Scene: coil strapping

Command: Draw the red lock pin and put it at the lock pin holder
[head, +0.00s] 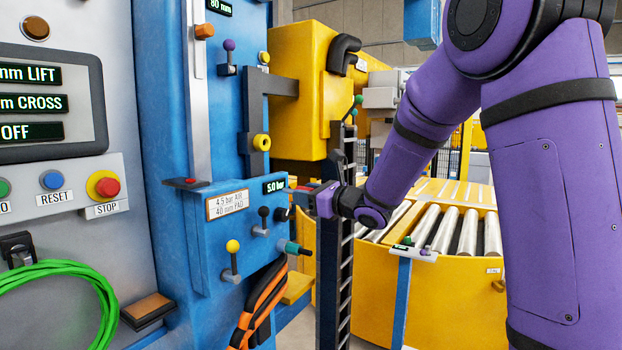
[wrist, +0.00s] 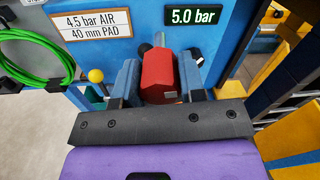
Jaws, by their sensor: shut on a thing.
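The red lock pin (wrist: 158,78) shows in the wrist view as a red block-like grip between my two blue-grey fingers. My gripper (wrist: 158,66) is shut on it, in front of the blue panel below the 5.0 bar display. A greyish shank shows at the pin's far end; I cannot tell whether it is still in the panel. In the head view my gripper (head: 299,196) is at the right edge of the blue panel, and the pin is mostly hidden.
The blue panel (head: 213,235) carries a yellow-knobbed lever (head: 232,262), black knobs and a teal-handled part (head: 294,247) close below my gripper. Orange-black straps hang lower. A yellow roller conveyor (head: 450,285) stands to the right. A dark rack post (head: 335,260) is close behind my gripper.

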